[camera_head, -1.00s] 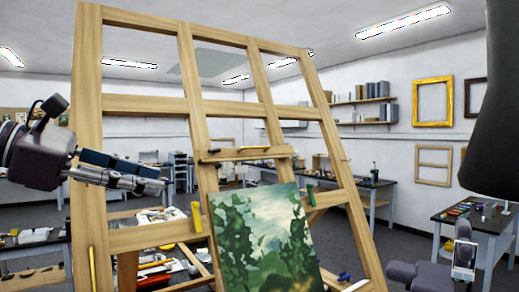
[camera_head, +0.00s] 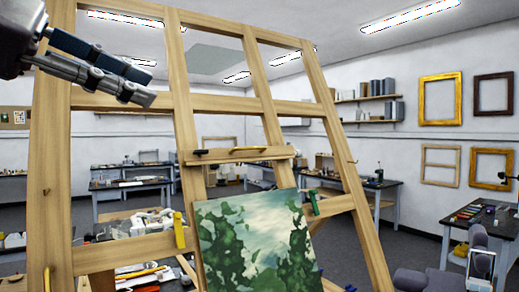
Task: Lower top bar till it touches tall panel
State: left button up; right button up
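A large wooden easel frame (camera_head: 185,105) fills the middle and left of the head view. The top bar (camera_head: 238,155) is a short wooden crosspiece on it, with a dark piece at its left and a yellowish strip on top. Below it stands the tall panel (camera_head: 250,240), a green landscape painting, tilted back; its lower end is out of view. A gap shows between bar and panel top. My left gripper (camera_head: 149,86) is in front of the easel's upper left, above the bar and apart from it. Its fingers lie close together.
A yellow clip (camera_head: 180,230) and a green clip (camera_head: 313,202) sit on the frame beside the panel. Cluttered worktables stand behind, one at right (camera_head: 485,228). Empty picture frames (camera_head: 440,99) hang on the right wall. Grey floor shows between tables.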

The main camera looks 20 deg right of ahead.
aim_at(250, 154)
jog(key=i+l, duration=0.55)
jog(key=i, duration=0.15)
jog(key=i+l, duration=0.55)
jog(key=i, duration=0.15)
